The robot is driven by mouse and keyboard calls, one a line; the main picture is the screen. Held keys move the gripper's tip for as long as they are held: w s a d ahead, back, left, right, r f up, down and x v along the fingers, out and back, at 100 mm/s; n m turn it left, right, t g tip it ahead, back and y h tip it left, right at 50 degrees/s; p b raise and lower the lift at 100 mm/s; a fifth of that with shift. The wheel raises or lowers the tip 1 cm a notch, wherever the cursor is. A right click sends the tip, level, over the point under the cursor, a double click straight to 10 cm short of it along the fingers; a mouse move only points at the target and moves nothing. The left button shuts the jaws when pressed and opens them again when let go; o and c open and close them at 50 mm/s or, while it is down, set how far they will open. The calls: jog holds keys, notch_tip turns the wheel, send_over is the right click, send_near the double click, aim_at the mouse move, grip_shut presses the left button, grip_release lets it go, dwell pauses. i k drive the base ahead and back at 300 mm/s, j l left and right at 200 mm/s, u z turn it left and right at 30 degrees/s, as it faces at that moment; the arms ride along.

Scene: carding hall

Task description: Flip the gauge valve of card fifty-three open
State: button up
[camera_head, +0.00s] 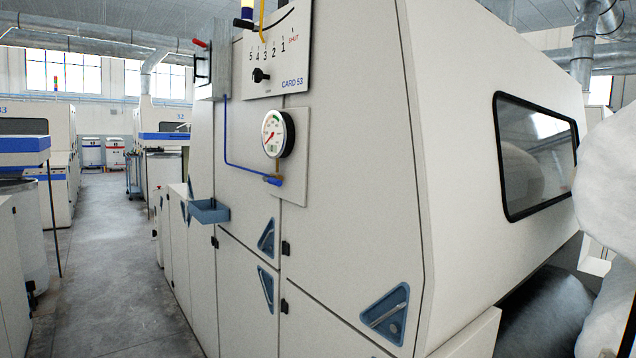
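The machine face carries a plate marked CARD 53 (290,85). Below the plate, a round white gauge (277,133) with a red needle and a green band sits on a grey backing plate. A brass stem runs down from the gauge to a small valve with a blue handle (272,179). A thin blue pipe (226,140) comes down from the left and runs to this valve. The handle is too small to tell whether it is open or shut. My gripper is not in this view.
The CARD 53 plate has a black knob (260,75) under a scale from 5 to SHUT. A blue tray (208,211) juts from the machine's left side. A concrete aisle (110,270) lies free at left. White fibre (608,180) bulges at the right edge.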

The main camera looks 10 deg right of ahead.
aim_at(272, 180)
jog(key=i+j+z, duration=0.1)
jog(key=i+l, duration=0.25)
jog(key=i, duration=0.15)
jog(key=i+l, duration=0.25)
jog(key=i+l+z, duration=0.1)
jog(key=i, duration=0.4)
jog(key=l, duration=0.1)
